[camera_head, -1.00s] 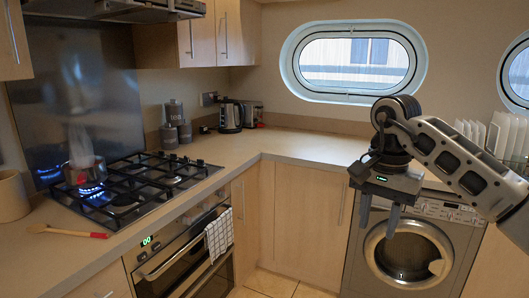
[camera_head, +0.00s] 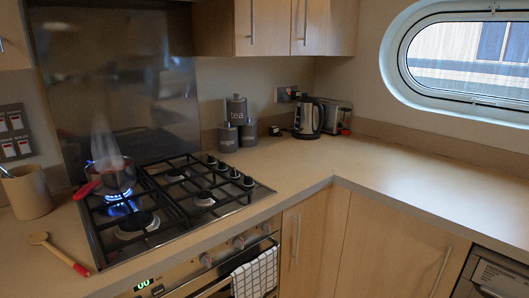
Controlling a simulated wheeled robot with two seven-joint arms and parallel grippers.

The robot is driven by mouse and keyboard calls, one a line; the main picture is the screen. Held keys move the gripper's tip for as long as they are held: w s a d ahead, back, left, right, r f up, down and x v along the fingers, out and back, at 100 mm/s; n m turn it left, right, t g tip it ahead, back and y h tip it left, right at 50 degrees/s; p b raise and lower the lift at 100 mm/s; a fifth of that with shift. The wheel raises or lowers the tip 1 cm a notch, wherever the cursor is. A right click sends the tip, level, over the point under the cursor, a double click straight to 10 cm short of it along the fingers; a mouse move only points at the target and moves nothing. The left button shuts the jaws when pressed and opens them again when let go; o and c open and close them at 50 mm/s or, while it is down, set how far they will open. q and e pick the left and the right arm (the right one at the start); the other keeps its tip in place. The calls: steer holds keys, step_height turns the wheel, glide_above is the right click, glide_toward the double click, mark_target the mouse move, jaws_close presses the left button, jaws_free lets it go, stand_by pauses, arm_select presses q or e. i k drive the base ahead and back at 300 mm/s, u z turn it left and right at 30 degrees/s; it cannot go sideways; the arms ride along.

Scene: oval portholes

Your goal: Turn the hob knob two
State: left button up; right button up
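The black gas hob (camera_head: 180,205) is set in the worktop at left centre. Several small black hob knobs (camera_head: 235,174) stand in a row along its right side; I cannot tell which one is number two. A steaming pot (camera_head: 112,178) with a red handle sits over a lit blue flame (camera_head: 118,196) at the hob's back left. The other burners show no flame. Neither of my grippers is in view.
Oven knobs (camera_head: 239,242) and a checked towel (camera_head: 256,274) are on the oven front below. A wooden spoon (camera_head: 58,252) and a beige crock (camera_head: 27,191) lie left of the hob. Grey canisters (camera_head: 237,124) and a kettle (camera_head: 308,118) stand behind. The right worktop (camera_head: 400,168) is clear.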

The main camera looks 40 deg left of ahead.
mark_target(234, 173)
steer(key=i, duration=2.25)
steer(key=u, duration=3.05)
steer(key=i, duration=0.5)
steer(key=u, duration=0.1)
